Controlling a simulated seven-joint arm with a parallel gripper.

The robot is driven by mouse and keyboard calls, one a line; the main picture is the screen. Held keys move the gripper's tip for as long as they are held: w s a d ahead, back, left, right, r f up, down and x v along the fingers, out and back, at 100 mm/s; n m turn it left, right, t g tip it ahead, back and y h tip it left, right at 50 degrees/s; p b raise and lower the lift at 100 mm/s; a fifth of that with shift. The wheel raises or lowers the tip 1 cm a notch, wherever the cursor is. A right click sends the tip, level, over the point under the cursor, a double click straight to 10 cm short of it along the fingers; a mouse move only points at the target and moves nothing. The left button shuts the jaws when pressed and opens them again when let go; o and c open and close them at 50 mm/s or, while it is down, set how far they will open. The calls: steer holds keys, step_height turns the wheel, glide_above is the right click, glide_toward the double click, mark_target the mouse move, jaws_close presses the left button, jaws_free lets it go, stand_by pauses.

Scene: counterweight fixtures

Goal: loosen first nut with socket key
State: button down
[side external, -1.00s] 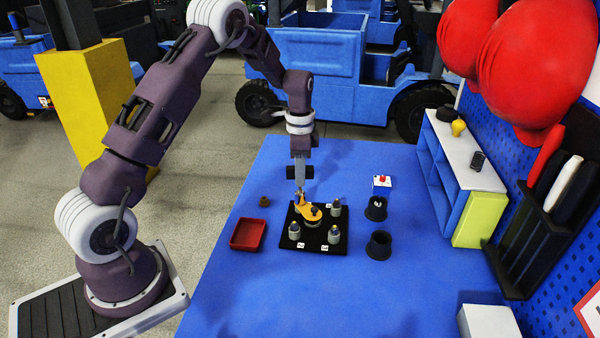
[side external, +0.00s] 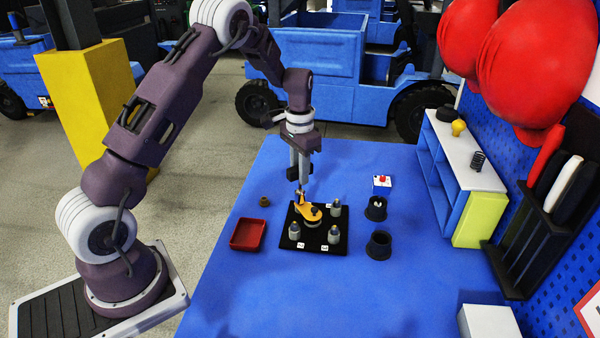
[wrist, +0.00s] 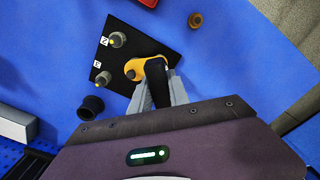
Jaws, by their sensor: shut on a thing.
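The socket key (side external: 310,210) is yellow with a black handle, and it sits over a post on the black fixture plate (side external: 318,245). In the wrist view, the yellow part of the key (wrist: 136,69) lies over the plate (wrist: 120,30). My gripper (wrist: 158,92) is shut on the black handle, which stands up between its fingers. In the side view, my gripper (side external: 300,178) is above the plate's back edge. The nut under the key is hidden. Other grey posts (side external: 295,231) stand uncovered on the plate, some beside white number labels.
A red tray (side external: 248,234) and a small brown piece (side external: 264,201) lie left of the plate. Two black cups (side external: 376,208) (side external: 379,245) and a white box with a red button (side external: 382,183) stand right. A shelf (side external: 470,165) is farther right. The front table is clear.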

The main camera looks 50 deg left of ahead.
steer(key=shift+r, duration=1.9)
steer(key=shift+r, duration=1.5)
steer(key=shift+w, duration=0.1)
